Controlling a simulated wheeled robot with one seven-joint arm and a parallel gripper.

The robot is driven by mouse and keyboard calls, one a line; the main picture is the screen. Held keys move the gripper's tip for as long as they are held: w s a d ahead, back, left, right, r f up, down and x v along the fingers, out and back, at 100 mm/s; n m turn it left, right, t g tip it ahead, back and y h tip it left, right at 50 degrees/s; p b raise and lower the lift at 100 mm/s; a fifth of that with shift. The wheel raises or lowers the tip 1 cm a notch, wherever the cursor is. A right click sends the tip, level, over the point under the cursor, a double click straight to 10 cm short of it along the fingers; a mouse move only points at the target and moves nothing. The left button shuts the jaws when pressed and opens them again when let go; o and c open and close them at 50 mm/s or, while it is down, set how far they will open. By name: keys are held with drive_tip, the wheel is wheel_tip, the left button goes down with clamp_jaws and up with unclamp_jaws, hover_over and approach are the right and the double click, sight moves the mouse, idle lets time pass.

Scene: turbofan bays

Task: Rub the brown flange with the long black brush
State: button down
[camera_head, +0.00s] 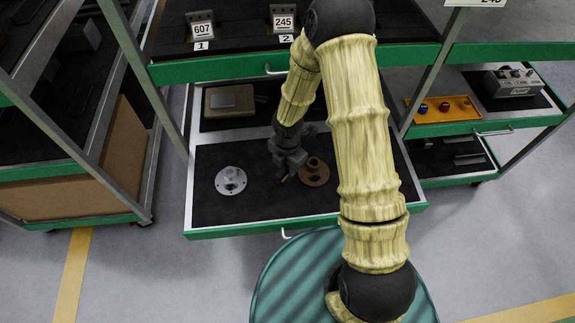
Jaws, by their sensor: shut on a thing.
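The brown flange (315,177) lies on the black mat of the pulled-out drawer, near the drawer's middle. It is a round plate with a raised hub. My gripper (287,172) is just left of the flange, pointing down and shut on a dark, thin thing. This appears to be the long black brush, but it is mostly hidden against the dark gripper and mat. A small tan tip shows below the fingers. I cannot tell whether it touches the flange's rim.
A silver flange (231,180) lies to the left in the same drawer (260,226). Behind it is a tray with a beige box (229,101). The shelf above holds plates marked 607 and 245. An orange tray (444,109) sits on the right. The drawer's front left is clear.

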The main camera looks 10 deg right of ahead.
drive_tip(key=shift+r+p, duration=0.35)
drive_tip(key=shift+r, duration=0.3)
drive_tip(key=shift+r, duration=0.1)
wheel_tip(320, 180, up, 3)
drive_tip(key=p, duration=0.3)
